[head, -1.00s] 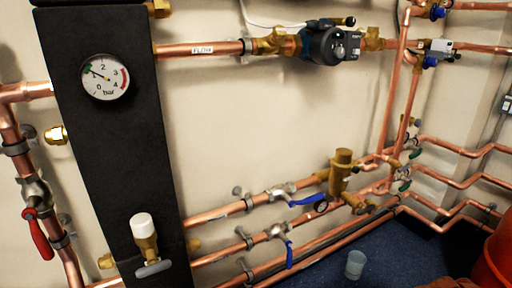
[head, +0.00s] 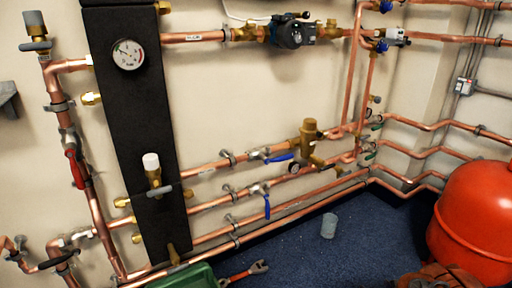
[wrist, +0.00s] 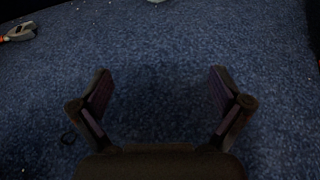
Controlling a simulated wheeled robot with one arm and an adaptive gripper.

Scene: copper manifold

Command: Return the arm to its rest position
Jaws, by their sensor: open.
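My gripper (wrist: 160,95) shows in the wrist view with its two dark fingers spread wide apart. Nothing is between the fingers; only blue carpet (wrist: 160,50) lies beyond them.
In the head view, copper pipes, valves and a black panel (head: 130,110) with a gauge line the wall. A red tank (head: 475,215) stands at right. A grey cup (head: 328,226), a wrench (head: 245,272) and a green box (head: 185,278) are low down. Carpet between cup and wall is clear.

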